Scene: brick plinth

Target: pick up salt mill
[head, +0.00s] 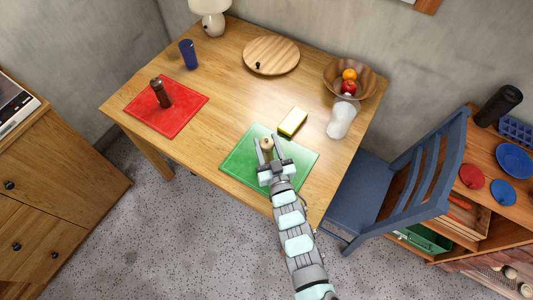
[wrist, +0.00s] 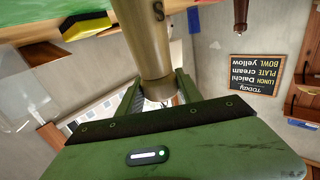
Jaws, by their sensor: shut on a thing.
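The salt mill (wrist: 147,40) is a pale tan cylinder with a dark letter S on its side. In the head view its top (head: 267,144) shows between the fingers, over the green placemat (head: 240,160). My gripper (head: 267,153) is shut on it, with one finger on each side. In the wrist view the fingers of my gripper (wrist: 160,92) are close around the mill's narrower end. The mill's base is out of view, so I cannot tell whether it touches the mat.
A dark brown mill (head: 161,93) stands on the red placemat (head: 185,112). A yellow sponge (head: 293,122) and a whitish translucent container (head: 341,120) are near the green mat. A fruit bowl (head: 369,87), wooden plate (head: 283,56) and blue cup (head: 188,54) stand farther back. The table's middle is clear.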

